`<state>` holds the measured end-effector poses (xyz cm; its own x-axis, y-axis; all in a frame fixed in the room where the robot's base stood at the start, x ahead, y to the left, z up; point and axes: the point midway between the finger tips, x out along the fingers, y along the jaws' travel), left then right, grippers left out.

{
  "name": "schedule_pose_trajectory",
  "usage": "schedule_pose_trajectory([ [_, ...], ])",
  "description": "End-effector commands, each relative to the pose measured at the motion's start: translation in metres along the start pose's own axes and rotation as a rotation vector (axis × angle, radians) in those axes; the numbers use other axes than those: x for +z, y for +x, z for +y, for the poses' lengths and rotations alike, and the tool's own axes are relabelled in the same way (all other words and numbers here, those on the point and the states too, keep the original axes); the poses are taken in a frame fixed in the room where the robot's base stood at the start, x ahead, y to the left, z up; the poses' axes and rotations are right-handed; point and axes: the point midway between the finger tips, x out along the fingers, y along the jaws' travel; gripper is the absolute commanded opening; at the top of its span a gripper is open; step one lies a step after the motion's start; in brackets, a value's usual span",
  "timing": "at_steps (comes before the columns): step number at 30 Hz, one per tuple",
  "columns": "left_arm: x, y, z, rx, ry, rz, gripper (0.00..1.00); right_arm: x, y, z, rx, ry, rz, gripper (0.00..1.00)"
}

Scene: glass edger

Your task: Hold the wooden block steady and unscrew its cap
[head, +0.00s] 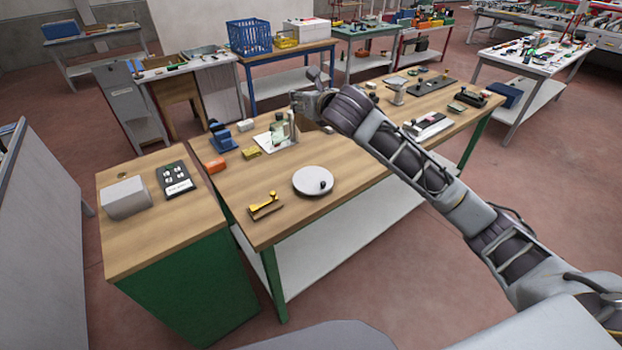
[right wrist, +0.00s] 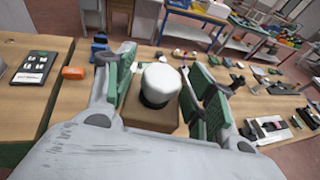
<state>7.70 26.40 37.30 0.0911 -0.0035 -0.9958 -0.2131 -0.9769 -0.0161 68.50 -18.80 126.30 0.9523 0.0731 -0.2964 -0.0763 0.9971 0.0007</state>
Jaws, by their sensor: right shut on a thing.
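The wooden block (right wrist: 148,119) is in the right wrist view, between the green-padded fingers of my right gripper (right wrist: 160,100). A white rounded cap (right wrist: 160,78) with a black ring below it sits on top of the block. My right gripper is shut on the block, with a pad at each side. In the head view my right gripper (head: 312,104) is over the back of the wooden table, and the arm and gripper mostly hide the block there. My left gripper is not in view.
A side cabinet holds a grey box (head: 126,198).

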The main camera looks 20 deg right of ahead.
Motion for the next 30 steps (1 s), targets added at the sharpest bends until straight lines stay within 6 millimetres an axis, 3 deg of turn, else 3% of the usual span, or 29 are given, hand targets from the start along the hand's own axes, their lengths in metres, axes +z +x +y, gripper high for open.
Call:
schedule_pose_trajectory([
  [10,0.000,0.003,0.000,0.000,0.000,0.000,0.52,0.015,0.015,0.000,-0.002,0.001,-0.001,0.00],
  [16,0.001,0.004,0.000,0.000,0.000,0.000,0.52,0.012,0.029,-0.001,-0.010,0.004,0.001,0.00],
  [30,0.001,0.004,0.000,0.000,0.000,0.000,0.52,-0.027,0.060,-0.006,-0.034,0.012,0.003,0.00],
])
